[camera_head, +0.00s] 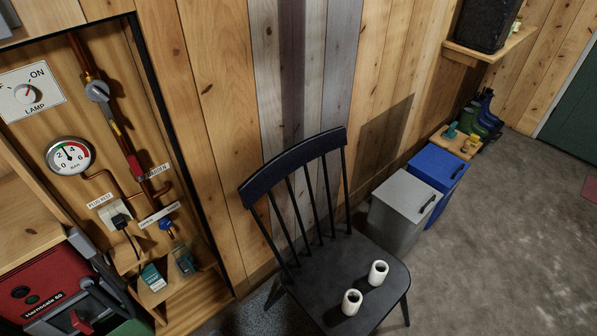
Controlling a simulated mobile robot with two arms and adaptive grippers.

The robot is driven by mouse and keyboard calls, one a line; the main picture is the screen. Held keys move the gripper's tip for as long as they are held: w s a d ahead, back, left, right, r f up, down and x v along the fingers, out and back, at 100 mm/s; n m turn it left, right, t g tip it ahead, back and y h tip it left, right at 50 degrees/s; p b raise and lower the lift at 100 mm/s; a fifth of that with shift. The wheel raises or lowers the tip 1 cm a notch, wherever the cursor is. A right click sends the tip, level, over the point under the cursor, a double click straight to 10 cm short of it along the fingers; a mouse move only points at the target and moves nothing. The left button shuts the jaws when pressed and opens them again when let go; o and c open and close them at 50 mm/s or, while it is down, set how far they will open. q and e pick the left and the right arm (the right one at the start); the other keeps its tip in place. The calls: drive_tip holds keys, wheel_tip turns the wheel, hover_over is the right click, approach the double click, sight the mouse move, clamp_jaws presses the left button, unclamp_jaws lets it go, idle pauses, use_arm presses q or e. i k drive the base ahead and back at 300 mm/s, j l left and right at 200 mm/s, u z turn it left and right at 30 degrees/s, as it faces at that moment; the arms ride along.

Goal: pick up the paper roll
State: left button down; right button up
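Two white paper rolls stand upright on the seat of a black chair (341,258). The nearer paper roll (352,304) is close to the front left part of the seat. The other paper roll (377,275) stands a little farther back and to the right, apart from the first. Both have a hollow core open at the top. Neither of my grippers is in view, and nothing touches the rolls.
The chair's spindle back stands by the plank wall. A grey bin (398,212) and a blue bin (437,172) stand behind it to the right. A red machine (45,282) is at lower left, below a gauge (71,156). The concrete floor (500,255) at right is mostly clear.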

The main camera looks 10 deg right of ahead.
sight(352, 300)
drive_tip(key=z, duration=0.85)
